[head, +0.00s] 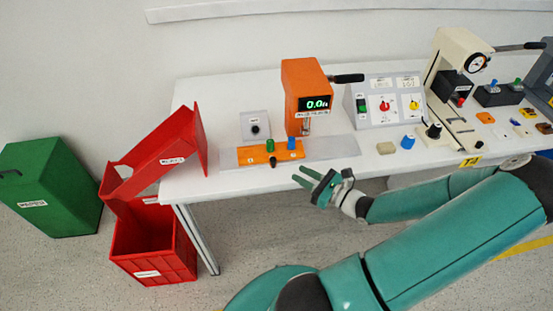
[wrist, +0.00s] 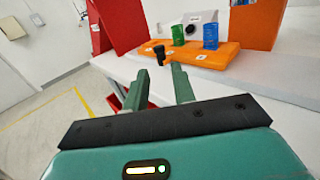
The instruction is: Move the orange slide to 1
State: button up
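The orange slide (head: 254,157) is a flat orange block on a pale grey plate (head: 335,149) near the table's front edge. Green (head: 270,145), blue (head: 292,144) and black (head: 273,162) knobs stand on or against it. The slide also shows in the wrist view (wrist: 225,58), beyond my fingertips, with small white labels too small to read. My gripper (head: 305,177) is in front of the table edge, to the right of the slide's near side and apart from it. In the wrist view my gripper (wrist: 160,72) has its two green fingers spread with nothing between them.
An orange press with a digital display (head: 306,95) stands behind the slide. A small grey dial box (head: 255,126) is behind left. Red crates (head: 155,245) are at the table's left end. A switch panel (head: 385,100) and loose knobs are to the right.

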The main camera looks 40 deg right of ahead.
aim_at(273, 159)
jog(key=w, duration=0.3)
jog(key=w+a, duration=0.1)
jog(key=w, duration=0.3)
jog(key=w+a, duration=0.1)
jog(key=w, duration=0.3)
jog(key=shift+a, duration=0.15)
grip_shut()
